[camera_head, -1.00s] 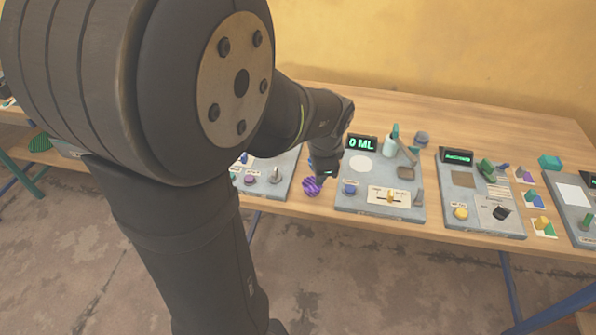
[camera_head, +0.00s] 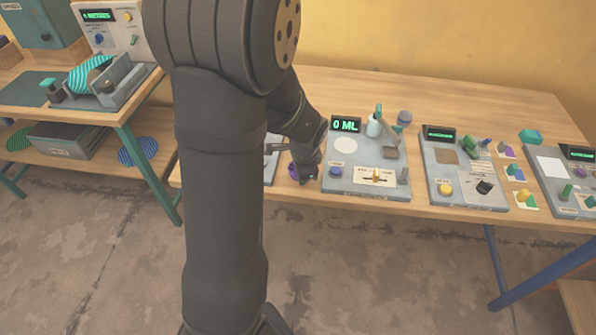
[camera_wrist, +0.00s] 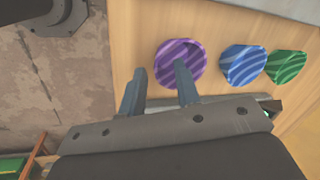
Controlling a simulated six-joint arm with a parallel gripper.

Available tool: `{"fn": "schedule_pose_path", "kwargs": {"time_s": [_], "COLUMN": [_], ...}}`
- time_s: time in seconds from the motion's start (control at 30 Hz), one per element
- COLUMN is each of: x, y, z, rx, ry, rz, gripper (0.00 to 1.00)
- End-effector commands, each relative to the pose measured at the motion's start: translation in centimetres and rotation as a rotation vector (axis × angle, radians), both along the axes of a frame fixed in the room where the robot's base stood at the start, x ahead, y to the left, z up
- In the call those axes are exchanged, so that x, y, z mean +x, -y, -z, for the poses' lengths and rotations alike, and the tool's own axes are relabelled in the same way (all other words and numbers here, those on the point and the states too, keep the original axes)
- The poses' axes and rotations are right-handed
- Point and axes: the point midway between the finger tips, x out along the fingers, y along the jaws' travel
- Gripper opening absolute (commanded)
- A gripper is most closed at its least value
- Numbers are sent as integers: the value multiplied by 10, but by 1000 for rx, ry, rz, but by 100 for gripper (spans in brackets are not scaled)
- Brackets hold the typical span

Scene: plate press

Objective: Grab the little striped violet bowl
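The little striped violet bowl (camera_wrist: 170,54) stands on the wooden table in the wrist view. In the head view the violet bowl (camera_head: 292,171) is mostly hidden behind my gripper (camera_head: 307,179). My gripper (camera_wrist: 159,68) is open, with nothing held between its fingers. In the wrist view its right finger overlaps the bowl's lower part, and its left finger is left of the bowl over the table edge. I cannot tell whether a finger touches the bowl.
A blue striped bowl (camera_wrist: 243,64) and a green striped bowl (camera_wrist: 288,66) stand right of the violet one in the wrist view. A grey panel with a "0 ML" display (camera_head: 345,125) is just right of my gripper in the head view.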

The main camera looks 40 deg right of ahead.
Motion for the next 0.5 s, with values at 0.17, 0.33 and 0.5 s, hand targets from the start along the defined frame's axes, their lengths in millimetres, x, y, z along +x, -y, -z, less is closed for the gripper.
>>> {"fn": "schedule_pose_path", "kwargs": {"time_s": [0.17, 0.33, 0.5], "x": [1, 1, 1], "y": [0, 0, 0], "z": [5, 4, 4], "rx": [0, 0, 0], "ry": [0, 0, 0], "rz": [0, 1, 1], "gripper": [30, 24, 0]}}
